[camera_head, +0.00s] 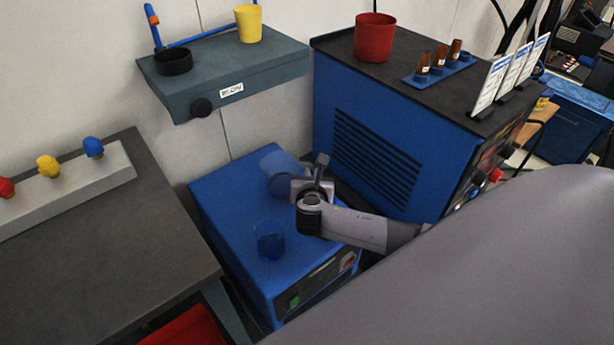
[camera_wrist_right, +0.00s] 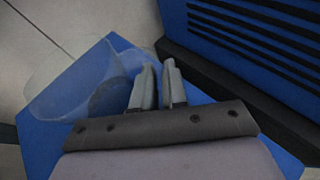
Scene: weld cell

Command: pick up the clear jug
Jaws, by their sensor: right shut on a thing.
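The clear jug (camera_head: 277,163) is see-through and stands out faintly against the blue box at the back, appearing to lean in the head view. My right gripper (camera_head: 298,186) is at its right side. In the right wrist view the fingers (camera_wrist_right: 157,84) are close together, shut at the near edge of the jug (camera_wrist_right: 75,80); the exact grasped part, perhaps a handle, is hard to make out. I cannot tell whether the jug touches the box top. My left gripper is not in view.
A smaller clear vessel (camera_head: 269,241) stands on the front of the blue box (camera_head: 225,195). A larger blue cabinet (camera_head: 375,150) with a red pot (camera_head: 375,38) rises close on the right. A wall shelf (camera_head: 240,80) hangs behind. A grey bench (camera_head: 100,250) is left.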

